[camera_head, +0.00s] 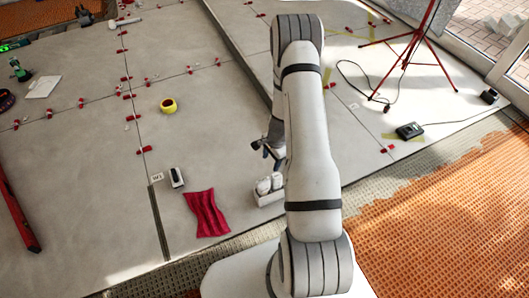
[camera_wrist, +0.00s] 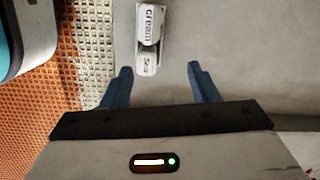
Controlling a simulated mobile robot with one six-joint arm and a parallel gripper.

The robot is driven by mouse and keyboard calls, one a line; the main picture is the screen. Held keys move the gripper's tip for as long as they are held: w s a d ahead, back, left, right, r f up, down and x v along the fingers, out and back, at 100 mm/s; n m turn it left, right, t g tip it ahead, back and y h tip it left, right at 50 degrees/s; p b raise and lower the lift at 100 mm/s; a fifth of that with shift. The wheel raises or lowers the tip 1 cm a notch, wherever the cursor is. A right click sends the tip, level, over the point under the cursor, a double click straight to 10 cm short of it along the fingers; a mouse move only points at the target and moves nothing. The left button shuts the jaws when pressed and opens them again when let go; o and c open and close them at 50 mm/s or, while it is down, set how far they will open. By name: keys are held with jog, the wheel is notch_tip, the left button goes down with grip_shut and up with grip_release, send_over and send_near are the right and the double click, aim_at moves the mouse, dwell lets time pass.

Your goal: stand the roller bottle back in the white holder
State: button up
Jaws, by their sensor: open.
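The white holder (camera_head: 269,199) stands on the tiles just left of my arm in the head view. Two white bottles stand side by side in it. In the wrist view one is marked "cream" (camera_wrist: 149,22) and the other something like "Seal" (camera_wrist: 147,63). The pictures do not show clearly which one is the roller bottle. My gripper (camera_wrist: 159,69) is open, its two blue fingers apart and nothing held between them. The "Seal" bottle shows beyond and between the fingertips. In the head view my gripper (camera_head: 271,150) is partly hidden by my arm.
A yellow tape roll (camera_head: 168,105) lies farther off. Red levelling clips line the joints. A red tripod (camera_head: 408,55) stands at back right; orange matting (camera_head: 450,220) covers the right.

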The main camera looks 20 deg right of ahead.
jog(key=s+a+r+n, duration=0.2)
jog(key=a+r+n, duration=0.2)
jog(key=r, duration=0.9)
jog(key=s+a+r+n, duration=0.2)
jog(key=a+r+n, duration=0.25)
jog(key=r, duration=0.75)
jog(key=s+a+r+n, duration=0.2)
jog(key=s+r+n, duration=0.1)
jog(key=s+r, duration=0.4)
jog(key=s+a+r+n+t+h, duration=0.1)
jog(key=s+a+r+n, duration=0.1)
jog(key=s+r+n, duration=0.2)
jog(key=s+r, duration=0.3)
jog(key=s, duration=0.2)
jog(key=shift+s+h, duration=0.25)
jog(key=shift+h, duration=0.05)
jog(key=shift+a, duration=0.15)
